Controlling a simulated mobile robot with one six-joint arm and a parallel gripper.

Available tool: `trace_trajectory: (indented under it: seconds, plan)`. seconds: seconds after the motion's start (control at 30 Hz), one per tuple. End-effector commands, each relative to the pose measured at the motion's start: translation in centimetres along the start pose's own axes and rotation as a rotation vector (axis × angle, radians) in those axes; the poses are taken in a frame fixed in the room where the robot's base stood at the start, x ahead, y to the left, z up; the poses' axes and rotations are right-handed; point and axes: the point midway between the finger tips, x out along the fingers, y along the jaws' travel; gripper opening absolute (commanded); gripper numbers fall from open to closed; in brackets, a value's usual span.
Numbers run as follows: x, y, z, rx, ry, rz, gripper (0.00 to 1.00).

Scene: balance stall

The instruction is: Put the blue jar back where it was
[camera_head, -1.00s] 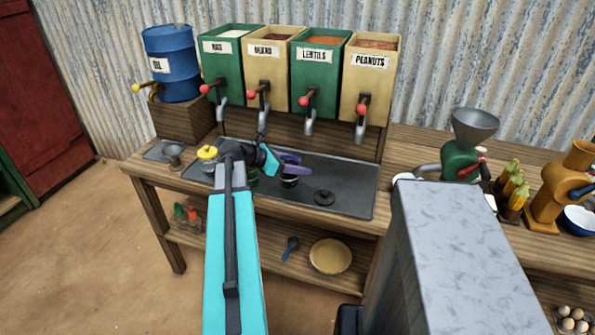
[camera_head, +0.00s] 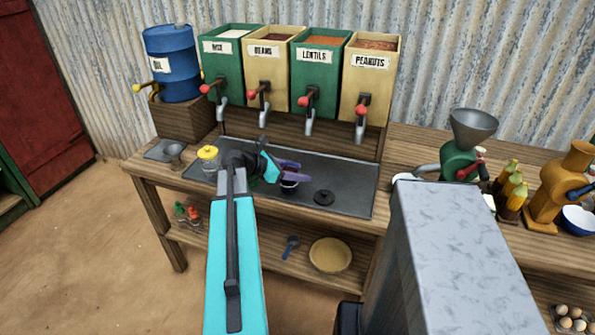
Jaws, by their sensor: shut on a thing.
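My gripper (camera_head: 288,172), with purple fingers on a teal and black wrist, is over the dark metal tray (camera_head: 345,178) on the bench. It is shut on a small dark jar (camera_head: 289,187) that shows only partly below the fingers. Its colour is hard to make out, and whether its base touches the tray I cannot tell. A clear jar with a yellow lid (camera_head: 208,158) stands at the tray's left end, left of my wrist. A black round lid (camera_head: 324,197) lies on the tray right of my gripper.
Four labelled dispensers with red-knobbed taps, including the peanuts one (camera_head: 370,85), stand behind the tray. A blue oil drum (camera_head: 172,62) and a metal cup (camera_head: 174,155) are at left. A green grinder (camera_head: 462,160) stands at right. The tray's right part is clear.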

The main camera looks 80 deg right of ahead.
Motion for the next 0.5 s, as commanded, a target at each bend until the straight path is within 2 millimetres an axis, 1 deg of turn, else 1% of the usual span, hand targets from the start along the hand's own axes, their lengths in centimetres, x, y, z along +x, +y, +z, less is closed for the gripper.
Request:
trace_trajectory:
  seconds: [0.47,0.5]
  plan:
    - [0.23,0.01,-0.38,0.001,-0.001,0.000,0.14]
    - [0.26,0.00,-0.46,0.001,0.000,0.000,0.53]
